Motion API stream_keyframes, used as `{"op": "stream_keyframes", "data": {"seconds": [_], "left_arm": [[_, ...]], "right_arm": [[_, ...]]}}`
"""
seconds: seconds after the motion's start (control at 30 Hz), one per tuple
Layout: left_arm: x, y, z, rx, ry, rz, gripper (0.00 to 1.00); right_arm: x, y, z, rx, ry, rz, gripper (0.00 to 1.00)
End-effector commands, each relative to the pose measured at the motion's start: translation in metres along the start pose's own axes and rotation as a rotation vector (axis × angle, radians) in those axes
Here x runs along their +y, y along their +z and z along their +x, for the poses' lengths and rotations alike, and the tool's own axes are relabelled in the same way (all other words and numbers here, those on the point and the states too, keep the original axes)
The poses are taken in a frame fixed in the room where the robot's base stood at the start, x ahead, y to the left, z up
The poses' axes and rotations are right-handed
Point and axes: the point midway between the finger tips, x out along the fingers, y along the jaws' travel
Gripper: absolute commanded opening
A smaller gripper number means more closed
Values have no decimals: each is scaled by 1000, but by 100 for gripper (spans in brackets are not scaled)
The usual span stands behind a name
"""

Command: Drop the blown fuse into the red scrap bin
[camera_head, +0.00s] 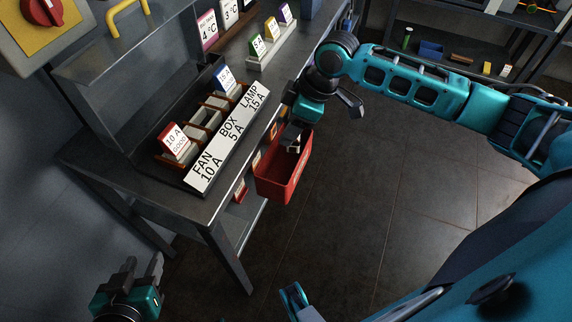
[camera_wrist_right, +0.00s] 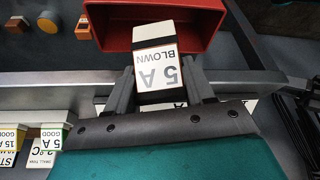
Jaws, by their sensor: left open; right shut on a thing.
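The blown fuse (camera_wrist_right: 157,62), white and dark with a "5 A BLOWN" label, is between the fingers of my right gripper (camera_wrist_right: 160,88). In the head view my right gripper (camera_head: 296,137) is shut on it, pointing down at the open top of the red scrap bin (camera_head: 281,180). The bin hangs at the bench's front edge. In the wrist view the fuse's far end overlaps the red bin (camera_wrist_right: 235,20); I cannot tell how deep it reaches. My left gripper (camera_head: 142,272) is open and empty at the lower left, away from the bin.
A fuse block (camera_head: 212,150) labelled FAN, BOX and LAMP sits on the bench (camera_head: 125,160). A red-topped 10 A fuse (camera_head: 173,139) and a blue-topped fuse (camera_head: 224,78) stand in it; the middle is empty. A rack (camera_head: 270,47) holds several fuses behind. The floor is clear.

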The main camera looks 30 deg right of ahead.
Motion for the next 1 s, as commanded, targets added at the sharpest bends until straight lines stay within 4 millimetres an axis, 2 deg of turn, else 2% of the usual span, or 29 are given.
{"op": "stream_keyframes", "data": {"seconds": [0.2, 0.23, 0.5, 0.8, 0.87, 1.0], "left_arm": [[-1, 0, -1, -2, 0, 2, 43], [0, 1, -1, -2, 0, 2, 43], [0, 4, -2, -7, 0, 0, 43], [0, 3, -2, -8, -1, -3, 43], [1, 2, -3, -8, -1, -5, 43], [2, -5, -7, -8, -1, -10, 43]], "right_arm": [[0, 0, -1, 0, 1, 0, 22], [0, 0, -1, 0, 1, 0, 56], [0, 0, 0, 0, 1, 0, 81], [0, 0, -3, 0, 1, 0, 83], [0, 0, -8, 0, 2, 0, 83], [1, -1, -32, -1, 3, -1, 83]]}}
